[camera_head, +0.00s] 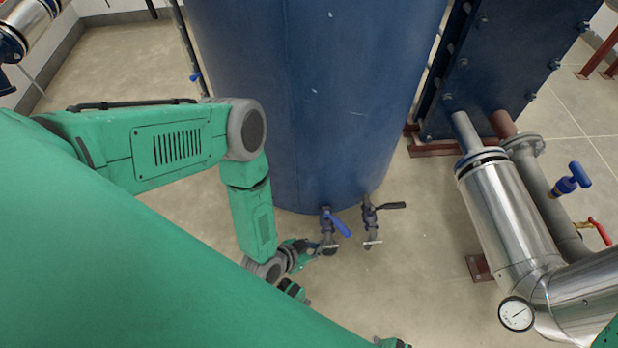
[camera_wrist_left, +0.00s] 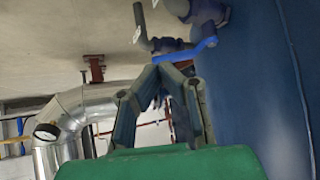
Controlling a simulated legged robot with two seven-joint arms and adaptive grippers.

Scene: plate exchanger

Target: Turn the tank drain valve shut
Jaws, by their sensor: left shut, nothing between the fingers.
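The blue tank (camera_head: 330,110) stands upright in the middle of the head view. Two small valves come out low on its front: one with a blue lever (camera_head: 338,224), one with a black lever (camera_head: 390,206). No label tells which is the drain. My left gripper (camera_head: 318,246) is low, just left of the blue-lever valve, and partly hidden by my wrist. In the left wrist view its fingers (camera_wrist_left: 164,70) meet at the tips, empty, close to the blue lever (camera_wrist_left: 186,54). I cannot tell whether they touch it. My right gripper does not show.
Steel-clad pipework (camera_head: 512,225) with a pressure gauge (camera_head: 516,314) stands at the right, beside a blue-handled valve (camera_head: 570,180) and a red lever (camera_head: 600,231). The plate exchanger (camera_head: 500,65) is behind. The floor (camera_head: 400,285) before the valves is bare.

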